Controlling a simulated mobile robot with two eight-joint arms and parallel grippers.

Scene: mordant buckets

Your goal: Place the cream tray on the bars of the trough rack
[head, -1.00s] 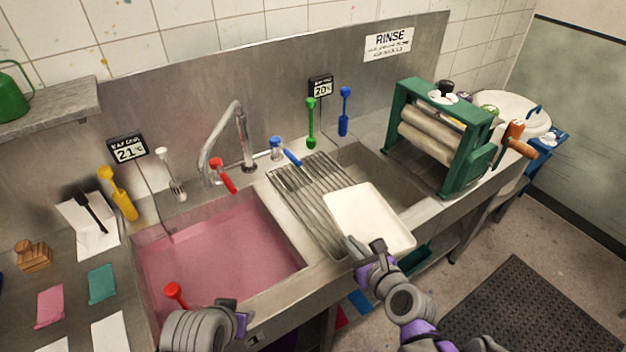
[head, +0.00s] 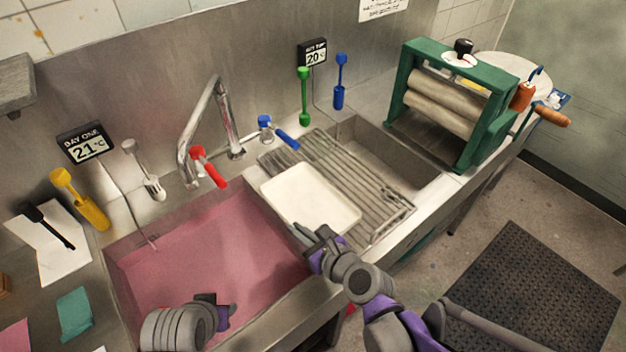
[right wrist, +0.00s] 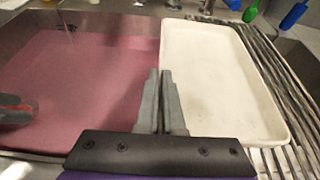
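The cream tray (head: 310,196) is a shallow rectangular tray, roughly level, over the left part of the trough rack (head: 375,196). Its left side reaches the edge of the pink-filled basin. Whether its base touches the bars I cannot tell. My right gripper (head: 305,232) is at the tray's near left corner, shut on its rim; the wrist view shows the fingers (right wrist: 162,90) close together at the left edge of the tray (right wrist: 215,75). My left gripper (head: 222,312) is low over the pink basin, its fingers mostly hidden, with a bit of red showing beside it.
A green roller mangle (head: 455,105) stands right of the trough. The rack's right bars are bare.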

